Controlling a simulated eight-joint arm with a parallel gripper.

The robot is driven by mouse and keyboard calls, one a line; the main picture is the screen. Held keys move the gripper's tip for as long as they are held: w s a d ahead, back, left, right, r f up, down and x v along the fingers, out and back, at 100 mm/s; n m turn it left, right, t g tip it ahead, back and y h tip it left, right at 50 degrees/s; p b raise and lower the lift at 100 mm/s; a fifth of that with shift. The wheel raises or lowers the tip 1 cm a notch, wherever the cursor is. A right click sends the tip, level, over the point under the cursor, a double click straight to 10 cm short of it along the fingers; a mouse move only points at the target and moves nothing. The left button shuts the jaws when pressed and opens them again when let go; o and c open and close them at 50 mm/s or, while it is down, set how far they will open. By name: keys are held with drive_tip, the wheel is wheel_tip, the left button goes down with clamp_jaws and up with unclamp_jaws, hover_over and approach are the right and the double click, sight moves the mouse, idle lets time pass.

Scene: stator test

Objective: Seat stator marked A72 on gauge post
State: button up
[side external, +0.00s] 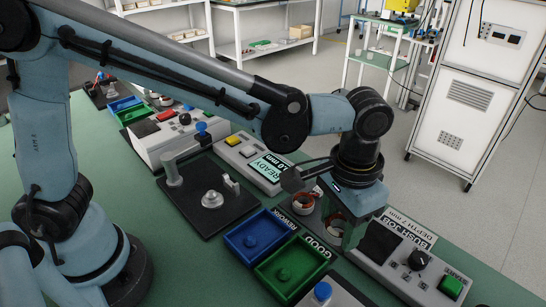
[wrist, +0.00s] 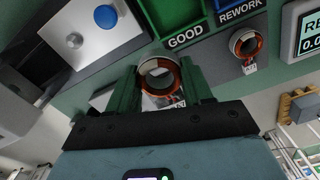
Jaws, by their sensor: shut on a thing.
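My gripper (side external: 346,226) is at the right of the bench, pointing down, its green fingers shut on a copper-wound stator (side external: 337,228). In the wrist view the held stator (wrist: 160,78) sits between the two fingers (wrist: 162,88), its round opening facing the camera. I cannot read a marking on it, nor tell whether it touches the bench. The gauge post (side external: 212,198) stands on a black plate to the left, with no stator on it.
A blue REWORK tray (side external: 238,246) and a green GOOD tray (side external: 270,277) lie between the gauge plate (side external: 190,222) and my gripper. The gauge display (side external: 272,167) reads READY. A control panel (side external: 395,262) with a green START button is close at the right.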

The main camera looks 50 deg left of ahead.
drive_tip(key=shift+s+d+r, duration=0.55)
drive_tip(key=shift+s+r, duration=0.1)
drive_tip(key=shift+s, duration=0.25)
drive_tip(key=shift+s+a+r, duration=0.1)
drive_tip(key=shift+a+r, duration=0.05)
drive_tip(key=shift+m, duration=0.5)
drive_tip(key=s+a, duration=0.1)
drive_tip(key=a, duration=0.8)
drive_tip(key=s+a, duration=0.2)
drive_tip(key=a, duration=0.7)
drive_tip(key=s+a, duration=0.1)
drive_tip(key=a, duration=0.9)
drive_tip(key=shift+s+f, duration=0.3)
drive_tip(key=shift+s, duration=0.1)
drive_tip(key=shift+s+a+f, duration=0.15)
drive_tip(key=shift+a+f, duration=0.05)
drive_tip(key=shift+a, duration=0.05)
drive_tip(key=shift+f, duration=2.2)
drive_tip(key=shift+f, duration=0.2)
drive_tip(key=shift+f, duration=0.3)
